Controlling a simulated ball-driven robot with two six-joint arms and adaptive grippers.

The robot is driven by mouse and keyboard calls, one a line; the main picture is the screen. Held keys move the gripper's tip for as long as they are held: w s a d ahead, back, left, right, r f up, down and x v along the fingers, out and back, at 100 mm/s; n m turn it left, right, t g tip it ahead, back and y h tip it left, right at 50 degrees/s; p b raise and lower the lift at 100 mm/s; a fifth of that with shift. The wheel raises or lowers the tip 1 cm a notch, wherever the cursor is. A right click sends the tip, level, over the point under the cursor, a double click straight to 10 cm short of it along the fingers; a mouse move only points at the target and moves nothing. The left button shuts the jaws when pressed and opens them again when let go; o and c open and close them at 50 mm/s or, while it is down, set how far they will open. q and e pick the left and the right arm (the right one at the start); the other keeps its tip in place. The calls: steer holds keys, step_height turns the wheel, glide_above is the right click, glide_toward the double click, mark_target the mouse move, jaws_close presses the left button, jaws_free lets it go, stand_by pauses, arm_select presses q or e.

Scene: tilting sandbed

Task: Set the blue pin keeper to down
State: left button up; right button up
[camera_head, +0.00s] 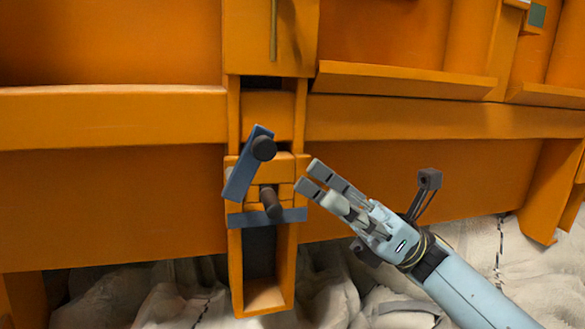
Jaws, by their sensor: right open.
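The blue pin keeper (241,176) is a short flat bar on the front of an orange upright bracket. It is tilted, its upper end leaning right at a dark round knob (264,148) and its lower end pointing down and left. A dark pin (271,202) sticks out just below and right of it, above a blue-grey horizontal strip (290,216). My right gripper (313,178) is open and empty, to the right of the keeper and apart from it, fingers pointing up and left. My left gripper is not in view.
The orange bracket (236,270) has a hollow lower channel. Orange panels and ledges (400,82) run across both sides behind it. Pale lumpy sacks or sand (180,300) lie below. Open room shows between my right gripper and the bracket.

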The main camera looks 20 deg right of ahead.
steer(key=shift+v, duration=1.2)
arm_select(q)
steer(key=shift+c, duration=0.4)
